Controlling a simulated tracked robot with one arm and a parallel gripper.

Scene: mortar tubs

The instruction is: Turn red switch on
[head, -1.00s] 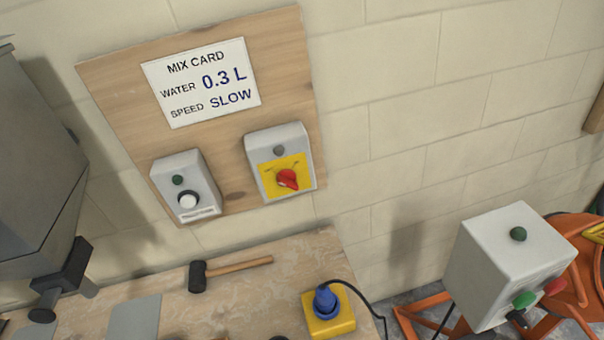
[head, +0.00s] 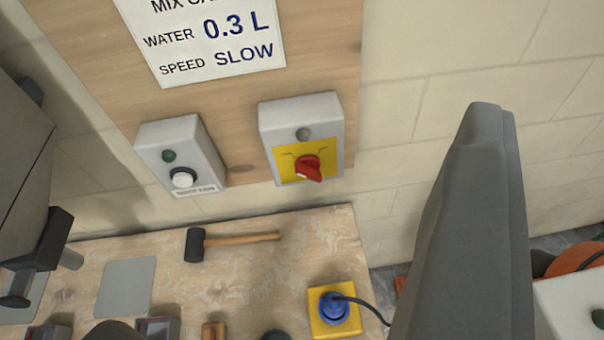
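The red rotary switch (head: 309,168) sits on a yellow plate on the front of a light grey box (head: 301,110). The box is on the wooden wall board, right of a second grey box. The red knob's pale-tipped end points down and slightly left. A grey lamp (head: 303,134) above the knob looks unlit. A large dark grey tapered part, which looks like one finger of my gripper (head: 475,210), rises at the right. It is apart from the switch in the picture.
The second box (head: 178,130) has a green lamp and a white knob. The mix card (head: 215,60) hangs above. A grey machine (head: 25,170) fills the left edge.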

